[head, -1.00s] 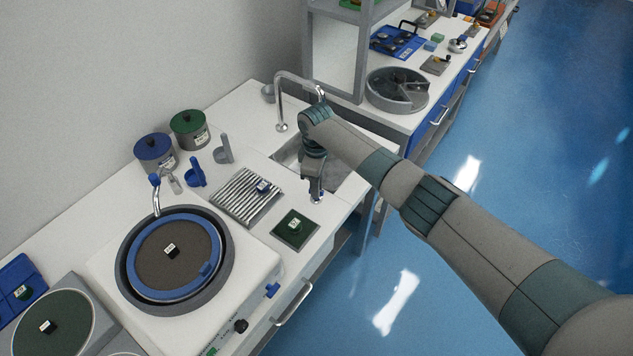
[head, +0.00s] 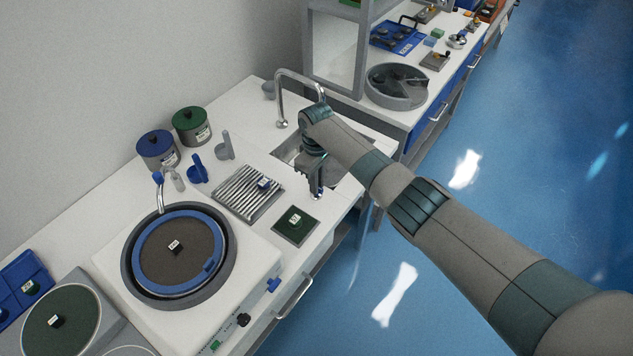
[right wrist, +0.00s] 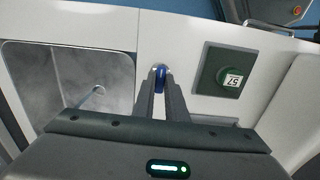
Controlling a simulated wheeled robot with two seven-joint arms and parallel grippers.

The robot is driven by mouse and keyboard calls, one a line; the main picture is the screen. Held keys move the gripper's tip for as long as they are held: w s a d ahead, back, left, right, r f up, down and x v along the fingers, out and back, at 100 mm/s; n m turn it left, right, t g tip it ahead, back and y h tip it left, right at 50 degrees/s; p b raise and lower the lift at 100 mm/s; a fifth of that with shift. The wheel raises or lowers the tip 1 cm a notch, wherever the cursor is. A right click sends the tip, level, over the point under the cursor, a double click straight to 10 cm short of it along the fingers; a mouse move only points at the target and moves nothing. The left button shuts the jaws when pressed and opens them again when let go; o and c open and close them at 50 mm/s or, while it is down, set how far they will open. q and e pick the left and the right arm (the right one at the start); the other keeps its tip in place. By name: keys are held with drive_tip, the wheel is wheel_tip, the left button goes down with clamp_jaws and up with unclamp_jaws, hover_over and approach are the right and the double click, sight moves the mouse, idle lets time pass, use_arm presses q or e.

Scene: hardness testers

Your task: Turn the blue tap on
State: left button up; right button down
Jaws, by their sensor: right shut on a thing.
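A small blue tap handle (right wrist: 159,77) stands on the white counter at the front corner of the sink (right wrist: 60,85), in the right wrist view. My right gripper (right wrist: 160,82) is shut on it, with a finger on either side. In the head view my right gripper (head: 316,192) points down at the counter's front edge beside the sink (head: 338,172), and it hides the handle. A silver gooseneck spout (head: 297,75) arches over the back of the sink; its outlet is partly behind my arm. I cannot see any water running. My left gripper is out of view.
A dark green pad with a sample (head: 295,226) lies just left of the gripper, and a ribbed tray (head: 248,192) is beyond it. A polishing machine (head: 120,262) with a blue-ringed wheel stands further left. The blue floor (head: 440,270) on the right is clear.

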drive_tip(key=c, duration=1.8)
unclamp_jaws()
drive_tip(key=shift+r, duration=0.1)
drive_tip(key=shift+r, duration=0.1)
wheel_tip(320, 180, up, 17)
drive_tip(key=b, duration=0.4)
